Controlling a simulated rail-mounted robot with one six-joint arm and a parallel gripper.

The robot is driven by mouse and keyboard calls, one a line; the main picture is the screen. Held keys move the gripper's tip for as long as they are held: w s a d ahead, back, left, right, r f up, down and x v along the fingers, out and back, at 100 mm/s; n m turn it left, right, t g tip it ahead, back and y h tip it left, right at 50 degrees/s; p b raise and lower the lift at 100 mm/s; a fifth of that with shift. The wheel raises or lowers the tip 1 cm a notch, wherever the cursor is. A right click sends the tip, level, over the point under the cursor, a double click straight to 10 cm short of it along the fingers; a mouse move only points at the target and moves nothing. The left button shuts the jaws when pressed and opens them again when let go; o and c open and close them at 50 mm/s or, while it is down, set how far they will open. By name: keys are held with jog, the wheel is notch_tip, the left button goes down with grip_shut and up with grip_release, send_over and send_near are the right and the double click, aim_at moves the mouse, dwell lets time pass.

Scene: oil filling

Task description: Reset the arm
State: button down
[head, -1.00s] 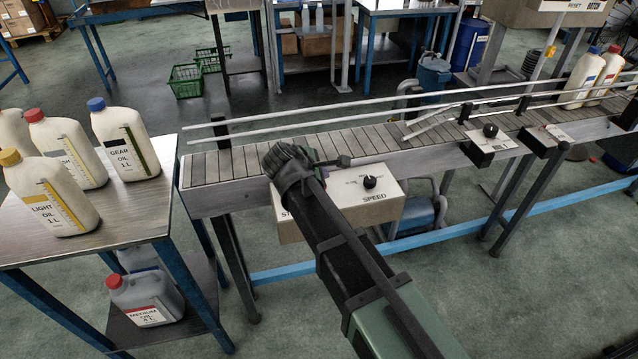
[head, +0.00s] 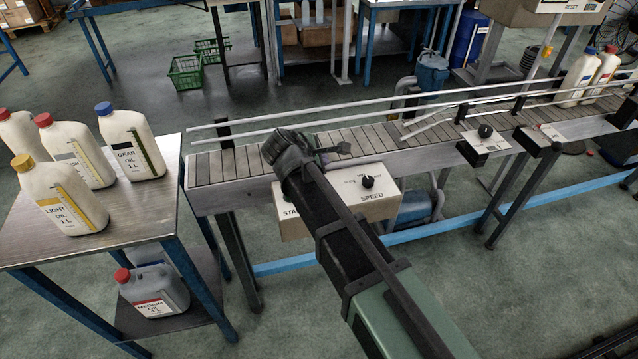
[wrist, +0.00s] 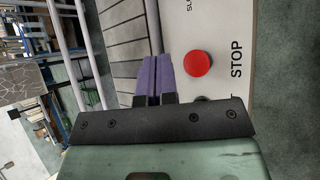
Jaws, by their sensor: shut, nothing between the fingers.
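My arm reaches up from the lower right of the head view to the front edge of the conveyor (head: 235,170). The gripper's fingers are hidden behind the wrist in the head view. In the wrist view my gripper (wrist: 156,62) shows two purple fingers pressed together with nothing between them. The fingers lie over the edge between the conveyor slats (wrist: 120,25) and the control box (wrist: 270,90). A red STOP button (wrist: 198,63) is just right of the fingertips, apart from them. The control box with its SPEED knob (head: 367,182) also shows in the head view, partly behind my arm.
A metal table (head: 150,205) at the left carries several white oil bottles (head: 62,195), with a grey MEDIUM OIL can (head: 155,290) on its lower shelf. Guide rails (head: 300,132) run above the conveyor. Two bottles (head: 578,78) stand at its far right end.

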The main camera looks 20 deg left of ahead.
dwell(0.3)
jog(key=shift+s+f+m, duration=0.1)
jog(key=shift+m, duration=0.6)
jog(key=s+d+f+m+g, duration=0.1)
jog(key=m, duration=0.1)
jog(key=s+d+m+g, duration=0.1)
jog(key=s+d+m, duration=0.1)
jog(key=s+d+f+m+g, duration=0.1)
jog(key=s+m, duration=0.1)
jog(key=shift+d+f, duration=0.25)
jog(key=shift+f, duration=0.05)
jog(key=s+d+f+m+g+y, duration=0.1)
jog(key=s+d+m, duration=0.3)
jog(key=d, duration=1.1)
jog(key=s+d+f+m+g+y, duration=0.1)
jog(key=s+d+m+g, duration=0.3)
jog(key=d+m, duration=0.7)
jog(key=d+y, duration=0.1)
jog(key=d, duration=0.4)
jog(key=shift+d+f+g, duration=0.2)
jog(key=shift+d+g, duration=0.05)
jog(key=shift+g, duration=0.05)
